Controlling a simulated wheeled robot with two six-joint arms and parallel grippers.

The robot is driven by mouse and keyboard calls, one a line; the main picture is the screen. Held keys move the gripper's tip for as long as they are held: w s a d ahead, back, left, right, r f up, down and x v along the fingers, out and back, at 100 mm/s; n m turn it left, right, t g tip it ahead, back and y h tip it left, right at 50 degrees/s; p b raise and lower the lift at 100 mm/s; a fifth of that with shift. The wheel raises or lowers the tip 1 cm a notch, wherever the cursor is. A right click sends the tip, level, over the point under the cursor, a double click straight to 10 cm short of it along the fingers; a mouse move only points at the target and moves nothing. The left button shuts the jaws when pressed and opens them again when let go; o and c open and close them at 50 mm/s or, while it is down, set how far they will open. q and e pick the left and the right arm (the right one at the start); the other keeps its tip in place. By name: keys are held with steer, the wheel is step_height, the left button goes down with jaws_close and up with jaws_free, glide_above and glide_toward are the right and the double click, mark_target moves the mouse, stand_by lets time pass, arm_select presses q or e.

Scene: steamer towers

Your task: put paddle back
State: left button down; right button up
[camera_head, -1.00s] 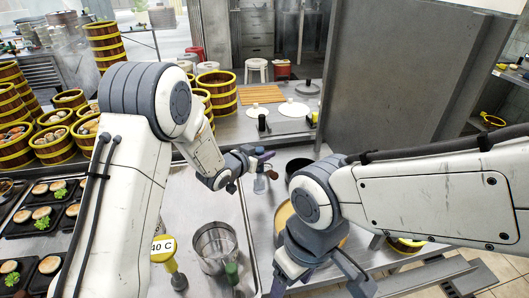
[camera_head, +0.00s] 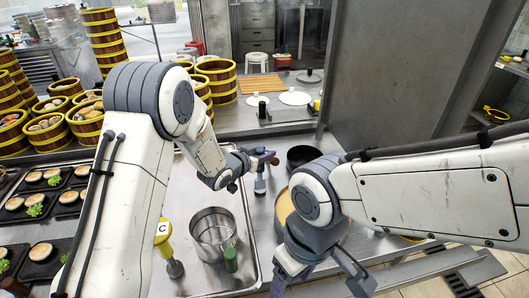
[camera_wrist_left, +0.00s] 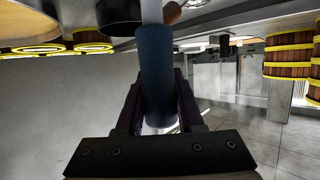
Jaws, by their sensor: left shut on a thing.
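My left gripper (camera_head: 252,162) is shut on the paddle, whose dark blue handle (camera_wrist_left: 156,80) stands between the fingers in the left wrist view. A pale shaft continues from the handle to the top edge of that view. In the head view the held paddle is small and partly hidden by the gripper, so its full shape cannot be told. The gripper is above the metal counter, left of a dark pot (camera_head: 302,154). My right gripper (camera_head: 318,279) is open and empty at the bottom, its fingers spread. A round yellowish vessel (camera_head: 282,207) is partly hidden behind the right arm.
Wooden steamers (camera_head: 85,122) and dark food trays (camera_head: 38,205) fill the left. A grey partition (camera_head: 400,70) stands behind right.

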arm_select(q)
steer(key=shift+f+b, duration=0.4)
steer(key=shift+f, duration=0.05)
stand_by(0.4)
steer(key=shift+c, duration=2.3)
jaws_free()
steer(key=shift+a, duration=0.1)
steer(key=b+v, duration=0.1)
steer(key=v, duration=0.9)
steer(key=shift+s, duration=0.2)
steer(key=shift+a+r, duration=0.1)
steer(key=shift+p+v, duration=0.4)
steer(key=shift+v, duration=1.75)
steer(key=shift+s, duration=0.1)
